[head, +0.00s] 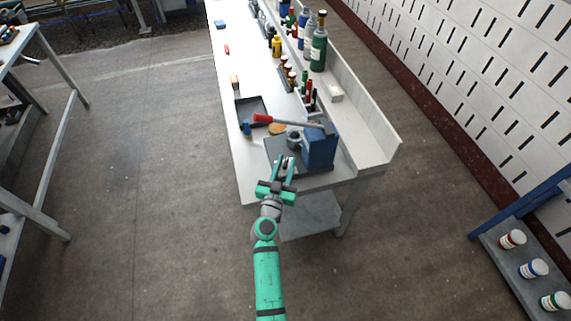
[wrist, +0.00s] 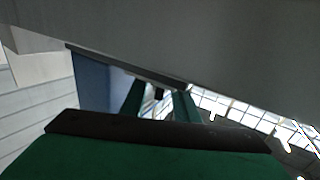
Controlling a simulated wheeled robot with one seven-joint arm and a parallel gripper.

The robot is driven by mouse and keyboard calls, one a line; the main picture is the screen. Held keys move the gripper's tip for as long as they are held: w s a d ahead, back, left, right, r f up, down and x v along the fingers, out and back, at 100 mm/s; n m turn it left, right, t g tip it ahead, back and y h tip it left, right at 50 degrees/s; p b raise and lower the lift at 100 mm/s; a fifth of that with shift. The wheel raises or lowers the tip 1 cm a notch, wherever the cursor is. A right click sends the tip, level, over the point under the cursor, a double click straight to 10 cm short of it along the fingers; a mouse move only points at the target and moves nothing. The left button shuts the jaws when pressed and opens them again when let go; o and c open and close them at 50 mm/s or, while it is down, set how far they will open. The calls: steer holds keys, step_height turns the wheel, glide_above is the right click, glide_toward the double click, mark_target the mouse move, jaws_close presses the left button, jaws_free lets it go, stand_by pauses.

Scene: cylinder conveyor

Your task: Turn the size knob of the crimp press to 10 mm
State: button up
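The crimp press is a blue block (head: 320,149) on a dark grey base, near the close end of the white bench in the head view. Its lever has a red handle (head: 262,118) that points left. A grey round part (head: 294,140) sits on the block's left side. My green gripper (head: 284,165) is at the front edge of the press base, with its fingers apart. A small grey part shows between or behind the fingers; I cannot tell if it is the size knob. In the wrist view the fingers (wrist: 161,103) are apart, with a small dark thing between them. No scale marks are readable.
A dark tray (head: 252,107) lies left of the press on the white bench (head: 229,88). Bottles, including a green one (head: 319,50), and jars stand farther back. A blue-framed shelf with jars (head: 533,268) is at lower right. The floor left of the bench is clear.

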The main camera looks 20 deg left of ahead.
jaws_close()
steer(key=shift+h, duration=0.3)
steer(key=shift+a+m+h, duration=0.15)
steer(key=shift+m+h, duration=0.55)
steer(key=shift+h, duration=0.1)
steer(key=shift+m+g+h, duration=0.4)
steer(key=shift+m+h, duration=1.1)
steer(key=shift+h, duration=0.8)
steer(key=shift+o, duration=0.7)
jaws_free()
steer(key=shift+s, duration=0.1)
